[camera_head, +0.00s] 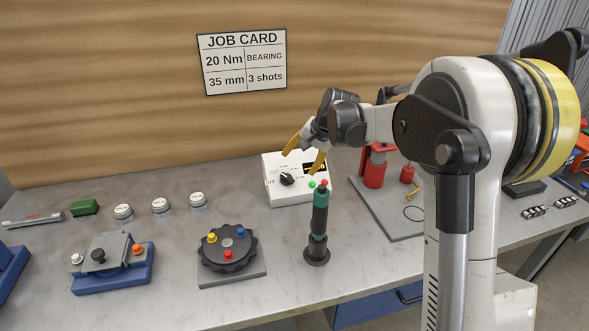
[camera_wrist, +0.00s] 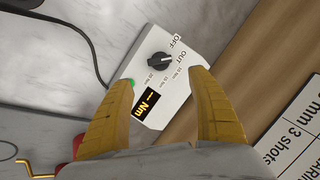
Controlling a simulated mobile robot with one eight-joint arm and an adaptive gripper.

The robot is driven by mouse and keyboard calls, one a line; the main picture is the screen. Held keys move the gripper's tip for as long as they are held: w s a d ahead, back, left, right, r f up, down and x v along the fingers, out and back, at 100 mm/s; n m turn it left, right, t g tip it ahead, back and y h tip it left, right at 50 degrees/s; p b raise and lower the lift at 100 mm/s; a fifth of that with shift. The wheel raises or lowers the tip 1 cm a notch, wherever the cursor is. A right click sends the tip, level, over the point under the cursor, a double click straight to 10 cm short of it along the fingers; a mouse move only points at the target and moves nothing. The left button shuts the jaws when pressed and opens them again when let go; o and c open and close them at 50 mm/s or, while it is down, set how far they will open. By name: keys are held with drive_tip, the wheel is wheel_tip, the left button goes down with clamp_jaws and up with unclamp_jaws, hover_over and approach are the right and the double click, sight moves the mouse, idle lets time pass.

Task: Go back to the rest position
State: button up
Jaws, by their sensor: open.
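My gripper (camera_head: 304,158) has two yellow fingers, spread apart with nothing between them. It hangs above the bench, in front of a white box (camera_head: 297,199) with a black knob (camera_head: 287,179) and a small dark display. In the wrist view my gripper (camera_wrist: 166,88) is open, and the white box (camera_wrist: 183,97) lies beyond the fingertips. Its display (camera_wrist: 146,103) shows dashes and "Nm" in yellow. The knob (camera_wrist: 160,62) has markings including OFF and OUT around it. A dark and green upright tool (camera_head: 319,225) with red and green buttons on top stands just below my gripper.
A black lobed fixture (camera_head: 228,249) with coloured knobs, a blue fixture (camera_head: 112,274), several round white-topped pots (camera_head: 160,205) and a green block (camera_head: 84,207) occupy the left. A red press (camera_head: 374,170) stands behind my arm. The job card (camera_head: 243,62) hangs on the wall. Bare bench lies between items.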

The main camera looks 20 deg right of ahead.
drive_tip(key=shift+s+d+r, duration=0.15)
drive_tip(key=shift+s+r, duration=0.15)
drive_tip(key=shift+r, duration=0.2)
drive_tip(key=s+a+r+n+h, duration=0.15)
drive_tip(key=s+r, duration=0.25)
drive_tip(key=s, duration=0.5)
drive_tip(key=s+a+r+n, duration=0.2)
drive_tip(key=s+r, duration=0.1)
drive_tip(key=s, duration=0.7)
drive_tip(key=s+f+n+b, duration=0.1)
drive_tip(key=s+f, duration=0.3)
drive_tip(key=s, duration=0.4)
drive_tip(key=s+f+n+t+h+b, duration=0.1)
drive_tip(key=s+f+n, duration=0.2)
drive_tip(key=s, duration=0.6)
drive_tip(key=shift+s+d+f+t+b, duration=0.2)
drive_tip(key=shift+s+f+t+b, duration=0.1)
drive_tip(key=shift+f+b, duration=0.15)
drive_tip(key=shift+n, duration=0.25)
